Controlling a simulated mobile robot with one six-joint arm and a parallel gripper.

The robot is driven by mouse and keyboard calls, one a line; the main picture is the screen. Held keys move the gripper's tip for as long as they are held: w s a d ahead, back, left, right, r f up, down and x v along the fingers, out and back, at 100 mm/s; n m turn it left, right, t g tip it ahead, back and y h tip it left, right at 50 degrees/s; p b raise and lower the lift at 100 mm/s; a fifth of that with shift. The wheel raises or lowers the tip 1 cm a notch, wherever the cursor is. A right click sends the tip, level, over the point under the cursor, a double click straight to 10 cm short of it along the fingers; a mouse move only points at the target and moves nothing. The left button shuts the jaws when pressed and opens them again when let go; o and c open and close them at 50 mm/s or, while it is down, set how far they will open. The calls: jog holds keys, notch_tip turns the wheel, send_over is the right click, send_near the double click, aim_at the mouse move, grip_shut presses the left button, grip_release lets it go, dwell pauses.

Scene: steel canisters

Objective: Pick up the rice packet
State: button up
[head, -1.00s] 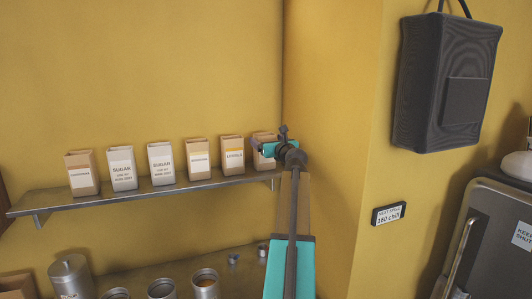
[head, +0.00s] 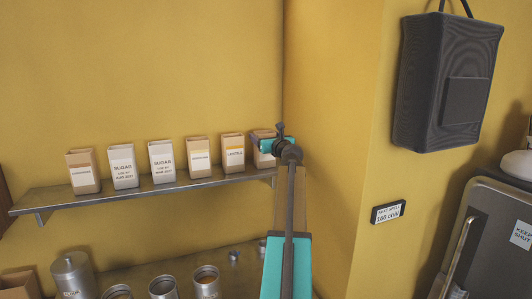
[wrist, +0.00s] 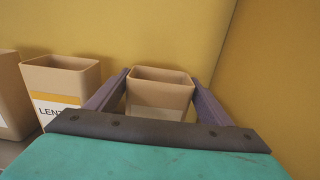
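The rightmost tan paper packet (head: 262,156) stands upright at the right end of the wall shelf, partly hidden by my gripper. In the wrist view this packet (wrist: 160,95) is open-topped, and its pale label is mostly covered, so I cannot read whether it says rice. My gripper (wrist: 161,76) is open, with its two purple fingers on either side of the packet near its top. Any contact is not clear. In the head view my gripper (head: 262,145) reaches the shelf end from the right.
A lentils packet (head: 232,157) stands close on the left, with two sugar packets (head: 161,162) and other tan packets further along the shelf (head: 110,196). The yellow side wall (wrist: 265,85) is close on the right. Steel canisters (head: 205,284) stand below.

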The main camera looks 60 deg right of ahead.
jog(key=c, duration=1.4)
jog(key=shift+c, duration=0.2)
jog(key=shift+r, duration=0.2)
jog(key=s+a+r+b, duration=0.2)
jog(key=s+a, duration=0.2)
jog(key=a, duration=0.2)
jog(key=s+a+r+b, duration=0.2)
jog(key=s+a, duration=0.2)
jog(key=a, duration=0.3)
jog(key=shift+s+a+r+b, duration=0.25)
jog(key=shift+a+r+b, duration=0.05)
jog(key=shift+r+b, duration=0.1)
